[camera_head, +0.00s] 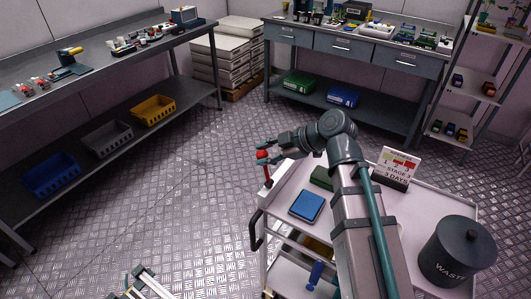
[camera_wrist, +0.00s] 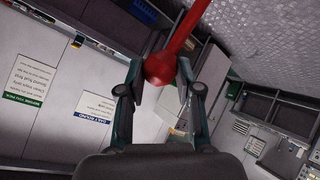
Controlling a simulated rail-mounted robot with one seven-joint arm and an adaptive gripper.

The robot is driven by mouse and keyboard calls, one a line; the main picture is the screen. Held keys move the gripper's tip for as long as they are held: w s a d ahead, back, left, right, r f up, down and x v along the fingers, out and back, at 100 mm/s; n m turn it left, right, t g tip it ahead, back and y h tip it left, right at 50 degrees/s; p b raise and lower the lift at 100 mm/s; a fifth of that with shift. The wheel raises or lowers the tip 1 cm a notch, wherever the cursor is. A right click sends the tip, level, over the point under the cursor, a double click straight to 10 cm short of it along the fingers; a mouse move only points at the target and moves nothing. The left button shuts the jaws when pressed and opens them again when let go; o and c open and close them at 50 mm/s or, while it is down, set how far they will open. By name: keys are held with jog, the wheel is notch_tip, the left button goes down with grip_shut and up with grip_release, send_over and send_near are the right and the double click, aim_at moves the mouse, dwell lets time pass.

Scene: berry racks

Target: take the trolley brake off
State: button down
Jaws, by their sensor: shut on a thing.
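The trolley brake is a red lever with a round red knob (camera_head: 262,154) at the left corner of the white trolley (camera_head: 443,206). The lever stands up from a dark base (camera_head: 268,183), leaning slightly left in the head view. In the wrist view the knob (camera_wrist: 159,68) sits between my fingertips, and its red shaft (camera_wrist: 188,25) runs up and to the right. My gripper (camera_head: 264,156) is shut on the knob, with a finger on each side. It also shows in the wrist view (camera_wrist: 160,80). The fingers partly hide the knob in the head view.
The trolley carries a blue box (camera_head: 307,206), a stage sign (camera_head: 396,168) and a black waste bin (camera_head: 457,252). A long bench (camera_head: 95,65) with bins below stands left, and a drawer bench (camera_head: 345,47) at the back.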

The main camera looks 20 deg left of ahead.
jog(key=shift+s+f, duration=0.1)
jog(key=c, duration=0.8)
grip_release()
jog(key=v, duration=1.2)
